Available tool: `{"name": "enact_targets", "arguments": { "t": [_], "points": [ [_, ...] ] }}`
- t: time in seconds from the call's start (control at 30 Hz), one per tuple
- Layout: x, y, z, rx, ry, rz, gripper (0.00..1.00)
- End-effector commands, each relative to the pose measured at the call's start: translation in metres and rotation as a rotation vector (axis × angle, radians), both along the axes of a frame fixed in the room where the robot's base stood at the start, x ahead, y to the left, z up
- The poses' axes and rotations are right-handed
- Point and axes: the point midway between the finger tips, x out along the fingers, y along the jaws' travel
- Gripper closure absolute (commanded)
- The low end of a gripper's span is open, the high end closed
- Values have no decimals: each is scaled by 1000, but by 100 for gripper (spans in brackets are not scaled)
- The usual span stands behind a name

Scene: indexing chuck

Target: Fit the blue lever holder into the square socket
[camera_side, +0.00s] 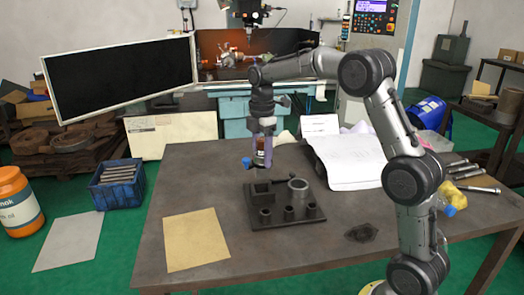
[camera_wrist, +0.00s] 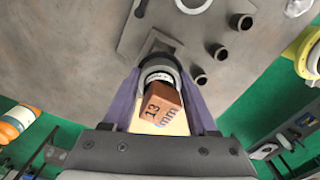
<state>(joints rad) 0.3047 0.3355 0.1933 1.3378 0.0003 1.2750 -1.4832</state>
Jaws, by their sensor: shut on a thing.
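My gripper (camera_side: 262,158) has purple fingers and points down above the back left of the dark fixture plate (camera_side: 261,223). It is shut on a holder with a reddish-brown block marked 13 mm and a dark round collar, which shows between the fingers in the wrist view (camera_wrist: 158,101). A blue knob (camera_side: 246,162) sticks out left of the fingertips in the side view and looks part of the held holder. The square socket (camera_side: 262,195) stands at the plate's back left, below the gripper with a gap. In the wrist view the holder partly hides it.
A round ring (camera_side: 298,186) stands right of the socket, with several short tubes (camera_side: 289,213) in front. A tan sheet (camera_side: 196,240) lies left of the plate. Open papers (camera_side: 350,160) lie behind right. A dark flat part (camera_side: 361,232) and another blue knob (camera_side: 449,211) are to the right.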

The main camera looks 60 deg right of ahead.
Motion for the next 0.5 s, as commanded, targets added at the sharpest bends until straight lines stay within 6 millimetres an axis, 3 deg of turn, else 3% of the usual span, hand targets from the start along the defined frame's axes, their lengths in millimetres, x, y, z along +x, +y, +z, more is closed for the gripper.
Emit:
{"name": "enact_targets", "arguments": {
  "t": [0.5],
  "points": [
    [1,0,-29,-1,-6,0,100]
  ]
}}
